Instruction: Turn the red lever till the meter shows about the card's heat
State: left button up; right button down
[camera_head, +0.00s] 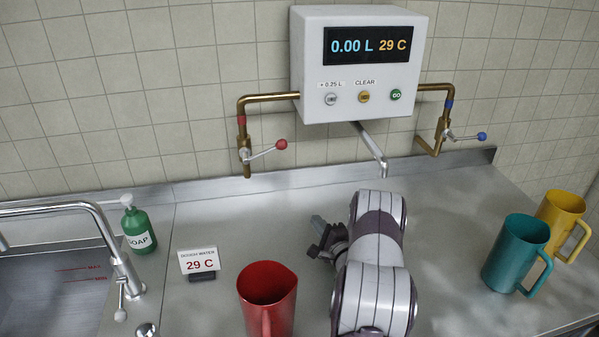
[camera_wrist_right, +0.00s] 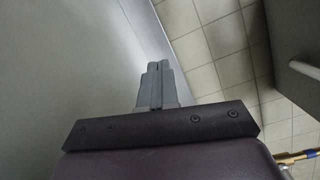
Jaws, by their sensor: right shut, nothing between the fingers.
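The red lever (camera_head: 267,150) sticks out to the right from the left brass pipe on the wall, its red knob at the end. The white meter (camera_head: 356,100) reads 0.00 L and 29 C. The card (camera_head: 198,261) stands on the counter and reads "DOUGH WATER 29 C". My right gripper (camera_head: 318,236) is above the counter, below and to the right of the red lever and apart from it. In the right wrist view its fingers (camera_wrist_right: 155,75) are together with nothing between them. My left gripper is not in view.
A red jug (camera_head: 268,299) stands left of my right arm. A teal jug (camera_head: 514,254) and a yellow jug (camera_head: 560,222) stand at the right. A blue lever (camera_head: 468,136) is on the right pipe. The spout (camera_head: 371,146) hangs under the meter. Soap (camera_head: 138,228) and a sink (camera_head: 55,290) are left.

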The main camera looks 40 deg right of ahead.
notch_tip(320, 180, up, 10)
jog(key=s+a+m+t, duration=0.2)
jog(key=s+m+t, duration=0.1)
jog(key=m+t, duration=0.3)
pick_arm(q)
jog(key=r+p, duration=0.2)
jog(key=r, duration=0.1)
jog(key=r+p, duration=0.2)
jog(key=p, duration=0.1)
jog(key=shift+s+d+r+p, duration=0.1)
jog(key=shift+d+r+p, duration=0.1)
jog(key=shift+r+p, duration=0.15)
pick_arm(e)
jog(key=a+r+x, duration=0.1)
jog(key=a+x, duration=0.1)
jog(key=x, duration=1.1)
jog(key=shift+s+a+r+y, duration=0.2)
jog(key=shift+a+r+y, duration=0.15)
jog(key=shift+a+y, duration=0.1)
